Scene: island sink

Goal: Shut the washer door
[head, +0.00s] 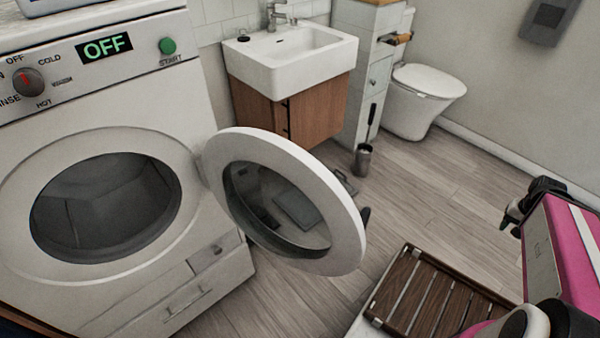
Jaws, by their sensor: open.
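The white washer (205,240) stands at the left, its front facing me. Its round door (345,235) is swung wide open, hinged at the right side of the opening and jutting out toward the room. The door has a white rim and a dark glass middle. The round drum opening (105,205) is uncovered and looks empty. My gripper (513,215), black, shows only in part at the right edge, beside my pink arm. It is open, well to the right of the door and not touching it.
A white sink (290,55) on a wooden cabinet and a toilet (425,100) stand at the back. A brown slatted mat (430,300) lies low between the door and my arm. Wood floor is clear right of the door.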

